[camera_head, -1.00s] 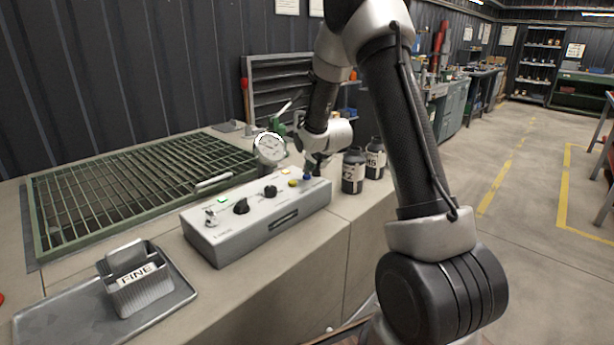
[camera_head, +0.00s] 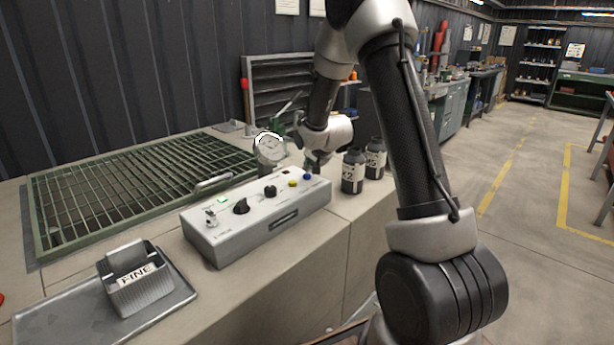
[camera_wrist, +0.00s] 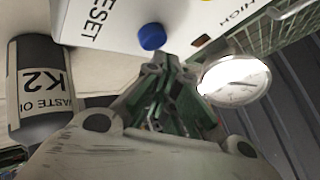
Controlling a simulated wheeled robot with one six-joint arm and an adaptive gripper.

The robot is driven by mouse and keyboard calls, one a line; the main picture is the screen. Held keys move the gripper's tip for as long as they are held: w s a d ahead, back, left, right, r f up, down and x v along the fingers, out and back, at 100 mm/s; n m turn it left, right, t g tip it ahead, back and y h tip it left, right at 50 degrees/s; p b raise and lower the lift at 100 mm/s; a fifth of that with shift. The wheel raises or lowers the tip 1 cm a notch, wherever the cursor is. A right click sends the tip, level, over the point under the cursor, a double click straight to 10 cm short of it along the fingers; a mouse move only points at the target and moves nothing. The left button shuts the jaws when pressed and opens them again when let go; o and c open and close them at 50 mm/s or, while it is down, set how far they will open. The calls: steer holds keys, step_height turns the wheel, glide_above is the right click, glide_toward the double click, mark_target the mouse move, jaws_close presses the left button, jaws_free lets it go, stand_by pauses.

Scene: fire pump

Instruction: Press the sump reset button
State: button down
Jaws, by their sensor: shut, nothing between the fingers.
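A grey-white control box (camera_head: 262,222) stands on the bench. A blue button (camera_head: 307,176) sits at its right end; in the wrist view the blue button (camera_wrist: 152,37) lies beside the lettering "ESET", cut off at the frame edge. My gripper (camera_head: 312,164) is close above and behind that button. In the wrist view my gripper (camera_wrist: 164,60) is shut and empty, its tips just below the button in the picture. I cannot tell whether they touch it, but a small gap seems to show.
A yellow button (camera_head: 292,183), black knobs (camera_head: 241,206) and a green light (camera_head: 223,200) are on the box. Dark bottles (camera_head: 353,172) stand right of it, a gauge (camera_head: 269,150) behind. A green grating (camera_head: 140,185) lies left, a FINE holder (camera_head: 138,285) on a tray in front.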

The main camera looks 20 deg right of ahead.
steer(key=shift+r, duration=0.25)
steer(key=shift+r, duration=2.5)
steer(key=s+f+n+g, duration=0.1)
steer(key=s, duration=0.1)
steer(key=s+f+n+g, duration=0.1)
steer(key=s+f, duration=0.1)
steer(key=s+d+f+g, duration=0.1)
steer(key=s+f, duration=0.1)
steer(key=shift+s+n, duration=0.15)
steer(key=shift+n, duration=0.25)
steer(key=s+a+r+n, duration=0.1)
steer(key=s+r, duration=0.4)
steer(key=s, duration=0.7)
steer(key=s+a+r+n+g, duration=0.1)
steer(key=s+r, duration=0.5)
steer(key=s, duration=0.7)
steer(key=s+a+r+n+g, duration=0.1)
steer(key=s+a+r+n, duration=0.2)
steer(key=s, duration=1)
step_height(320, 180, up, 3)
steer(key=shift+a+r+n, duration=0.15)
steer(key=shift+a+n, duration=0.05)
steer(key=shift+n, duration=0.6)
